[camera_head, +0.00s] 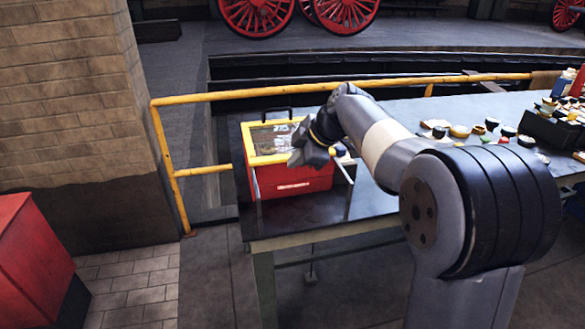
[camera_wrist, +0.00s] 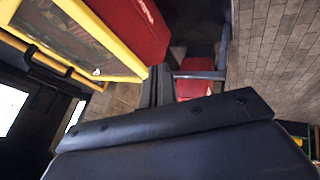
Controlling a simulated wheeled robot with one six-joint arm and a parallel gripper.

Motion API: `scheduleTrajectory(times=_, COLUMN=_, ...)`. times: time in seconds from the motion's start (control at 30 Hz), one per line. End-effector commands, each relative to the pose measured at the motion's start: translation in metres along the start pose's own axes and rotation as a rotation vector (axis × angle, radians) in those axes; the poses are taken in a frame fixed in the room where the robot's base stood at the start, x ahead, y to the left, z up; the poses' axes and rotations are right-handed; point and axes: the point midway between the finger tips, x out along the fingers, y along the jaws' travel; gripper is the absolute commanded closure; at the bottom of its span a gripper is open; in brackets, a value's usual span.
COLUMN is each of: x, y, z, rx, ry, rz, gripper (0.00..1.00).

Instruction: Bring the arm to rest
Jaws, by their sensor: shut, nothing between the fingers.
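My arm reaches over a dark table (camera_head: 375,205) from the right in the head view. My gripper (camera_head: 297,157) is at its end, beside and partly in front of a red box with a yellow-framed clear lid (camera_head: 292,181). The gripper is shut with nothing held; its fingertips are small and partly hidden in the head view. The wrist view shows a dark part of my gripper across the bottom, with the box's yellow frame (camera_wrist: 102,15) and red side at upper left. Whether the gripper touches the box is unclear.
A yellow railing (camera_head: 215,96) runs behind and left of the table. A dark tray (camera_head: 555,128) and several small round pieces lie on the table's right part. A brick pillar (camera_head: 70,90) and a red cabinet (camera_head: 32,255) stand at left. The table's front middle is clear.

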Motion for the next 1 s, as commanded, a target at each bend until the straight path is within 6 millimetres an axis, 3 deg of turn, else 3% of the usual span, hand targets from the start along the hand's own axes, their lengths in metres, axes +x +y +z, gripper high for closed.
scheduleTrajectory(times=0.2, x=-0.042, y=0.0, z=0.0, rx=0.0, ry=-0.002, rz=0.004, gripper=1.0)
scheduleTrajectory(times=0.4, x=-0.06, y=0.0, z=0.001, rx=0.001, ry=-0.001, rz=0.0, gripper=1.0)
scheduleTrajectory(times=0.8, x=-0.061, y=-0.001, z=0.0, rx=0.0, ry=-0.001, rz=-0.001, gripper=1.0)
scheduleTrajectory(times=1.0, x=-0.043, y=-0.001, z=0.0, rx=0.0, ry=0.0, rz=-0.005, gripper=1.0)
